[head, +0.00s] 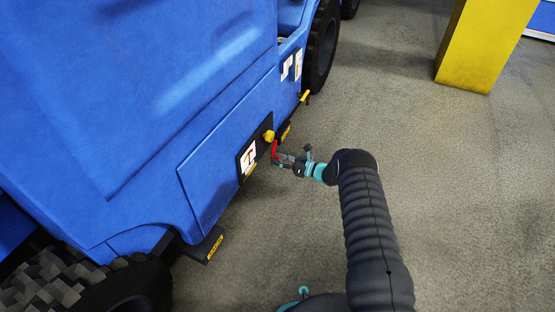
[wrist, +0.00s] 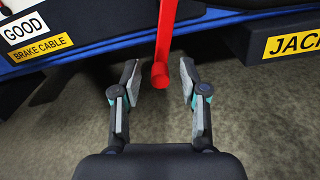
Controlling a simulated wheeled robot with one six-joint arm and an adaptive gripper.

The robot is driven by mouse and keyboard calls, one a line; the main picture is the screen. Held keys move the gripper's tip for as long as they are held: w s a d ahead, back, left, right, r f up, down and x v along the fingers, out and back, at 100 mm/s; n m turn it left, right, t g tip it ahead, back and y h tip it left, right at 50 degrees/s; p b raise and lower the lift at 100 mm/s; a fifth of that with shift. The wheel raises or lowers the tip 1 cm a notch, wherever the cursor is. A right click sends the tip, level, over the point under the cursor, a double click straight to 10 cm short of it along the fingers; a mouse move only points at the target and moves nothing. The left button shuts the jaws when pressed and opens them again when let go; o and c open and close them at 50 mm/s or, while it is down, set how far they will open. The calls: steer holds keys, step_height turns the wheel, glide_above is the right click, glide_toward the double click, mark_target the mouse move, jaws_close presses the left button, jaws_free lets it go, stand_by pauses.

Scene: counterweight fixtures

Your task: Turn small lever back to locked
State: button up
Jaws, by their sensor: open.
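The small red lever (head: 275,149) is on the lower side of the blue vehicle, beside a white sign. In the wrist view the red lever (wrist: 166,40) comes down from the top edge and ends in a rounded tip. My gripper (wrist: 160,78) is open, with one finger on each side of the lever's tip. Gaps show between the tip and both fingers. My gripper also shows in the head view (head: 282,157), close to the lever. The lever's upper end is out of the wrist view.
The blue vehicle (head: 150,80) fills the left. A yellow knob (head: 269,136) is just above the lever. A "GOOD / BRAKE CABLE" label (wrist: 40,42) is left of the lever, and a "JACK" block (wrist: 290,42) is right. A yellow post (head: 480,45) stands far right. The floor (head: 470,200) is clear.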

steer(key=shift+w+a, duration=0.15)
steer(key=shift+a, duration=0.25)
jaws_close()
